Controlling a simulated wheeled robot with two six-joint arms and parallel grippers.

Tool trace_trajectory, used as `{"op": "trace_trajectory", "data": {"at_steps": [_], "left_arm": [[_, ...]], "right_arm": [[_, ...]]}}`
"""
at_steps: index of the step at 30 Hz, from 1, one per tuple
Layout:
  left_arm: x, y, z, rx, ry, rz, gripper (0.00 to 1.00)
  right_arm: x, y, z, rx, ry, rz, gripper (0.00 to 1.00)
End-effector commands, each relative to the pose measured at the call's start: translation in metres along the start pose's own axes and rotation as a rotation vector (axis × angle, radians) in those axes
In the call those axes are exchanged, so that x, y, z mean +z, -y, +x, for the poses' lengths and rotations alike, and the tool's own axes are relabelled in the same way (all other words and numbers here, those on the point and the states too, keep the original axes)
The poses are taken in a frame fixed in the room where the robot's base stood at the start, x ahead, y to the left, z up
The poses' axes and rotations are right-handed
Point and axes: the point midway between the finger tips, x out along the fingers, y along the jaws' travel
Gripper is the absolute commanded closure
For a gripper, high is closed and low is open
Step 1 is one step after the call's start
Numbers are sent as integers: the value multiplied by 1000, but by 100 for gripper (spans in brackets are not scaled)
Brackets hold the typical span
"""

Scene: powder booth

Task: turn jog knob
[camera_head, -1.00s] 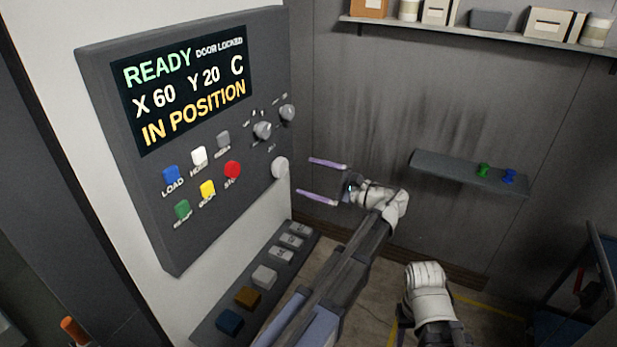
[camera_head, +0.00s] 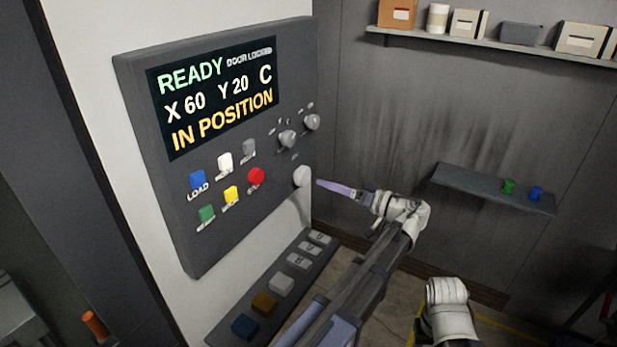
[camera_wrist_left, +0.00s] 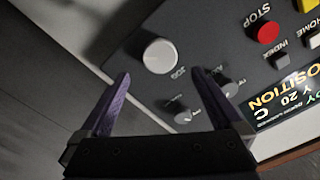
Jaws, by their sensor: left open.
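The jog knob (camera_head: 303,176) is a round, light grey knob low on the right of the dark control panel (camera_head: 165,226). In the left wrist view the jog knob (camera_wrist_left: 159,56) has the label JOG beside it and lies ahead of the fingertips, roughly between their lines. My left gripper (camera_head: 320,183) is in front of the knob, its fingers seen nearly edge-on and overlapping. In the left wrist view my left gripper (camera_wrist_left: 160,76) is open and empty, with a purple finger on each side. My right gripper is not in view.
Two smaller grey knobs (camera_head: 287,138) sit above the jog knob. Colored buttons, including a red stop button (camera_head: 256,178), lie to its left. A button strip (camera_head: 318,261) juts out below. A wall shelf (camera_head: 480,187) with green and blue items is at the right.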

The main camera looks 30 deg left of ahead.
Motion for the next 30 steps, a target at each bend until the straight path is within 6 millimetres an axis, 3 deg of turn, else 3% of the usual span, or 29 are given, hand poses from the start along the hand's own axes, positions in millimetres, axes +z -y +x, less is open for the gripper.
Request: {"op": "trace_trajectory", "data": {"at_steps": [3, 9, 19, 30], "left_arm": [[-1, 1, 0, 0, 0, -227, 0], [-1, 1, 1, 0, 0, -460, 0], [-1, 2, 8, -2, 1, -512, 0], [-1, 2, 62, -2, 1, -510, 0]], "right_arm": [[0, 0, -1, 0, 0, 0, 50], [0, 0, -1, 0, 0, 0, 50], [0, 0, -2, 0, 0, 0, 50], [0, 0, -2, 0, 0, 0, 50]]}}
